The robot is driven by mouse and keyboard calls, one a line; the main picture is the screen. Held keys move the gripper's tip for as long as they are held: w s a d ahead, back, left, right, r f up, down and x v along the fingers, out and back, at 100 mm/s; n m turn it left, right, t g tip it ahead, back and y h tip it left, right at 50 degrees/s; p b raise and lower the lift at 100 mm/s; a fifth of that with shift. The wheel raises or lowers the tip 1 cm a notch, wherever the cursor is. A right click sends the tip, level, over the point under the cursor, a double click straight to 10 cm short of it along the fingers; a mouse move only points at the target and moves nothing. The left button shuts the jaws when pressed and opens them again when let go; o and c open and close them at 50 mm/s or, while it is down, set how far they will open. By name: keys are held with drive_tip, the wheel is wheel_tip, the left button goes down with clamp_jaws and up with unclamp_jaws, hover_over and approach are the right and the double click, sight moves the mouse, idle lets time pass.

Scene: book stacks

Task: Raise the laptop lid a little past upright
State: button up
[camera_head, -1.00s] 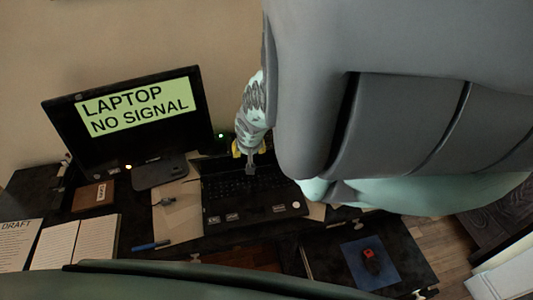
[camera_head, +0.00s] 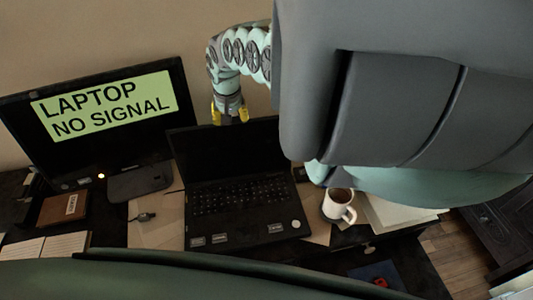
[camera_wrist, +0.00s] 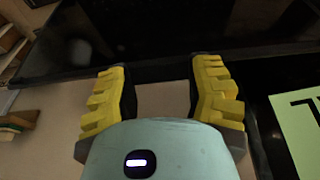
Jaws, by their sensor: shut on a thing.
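The black laptop stands open on the desk, with its keyboard (camera_head: 240,196) facing up. Its dark lid (camera_head: 235,155) is raised behind the keyboard and looks near upright; I cannot tell the exact angle. My gripper (camera_head: 229,117) is at the lid's top edge, coming from above and behind, with yellow fingers on either side. In the wrist view, my gripper (camera_wrist: 162,70) has its fingers spread apart at the edge of a dark panel (camera_wrist: 160,30), which seems to be the lid. The actual contact is hard to see.
A monitor (camera_head: 100,115) reading "LAPTOP NO SIGNAL" stands left of the laptop. A white mug of dark drink (camera_head: 339,206) is close on the right. A brown box (camera_head: 63,208) and papers (camera_head: 155,220) lie to the left. A blue mat (camera_head: 377,276) is at the front right.

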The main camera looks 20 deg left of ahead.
drive_tip(key=shift+b+x, duration=0.7)
drive_tip(key=shift+x, duration=0.1)
drive_tip(key=shift+w, duration=0.25)
drive_tip(key=o, duration=0.9)
drive_tip(key=shift+c, duration=0.2)
drive_tip(key=shift+o, duration=0.7)
drive_tip(key=shift+s+f+g, duration=0.15)
drive_tip(key=shift+g, duration=0.15)
drive_tip(key=o, duration=0.4)
drive_tip(key=shift+r, duration=0.3)
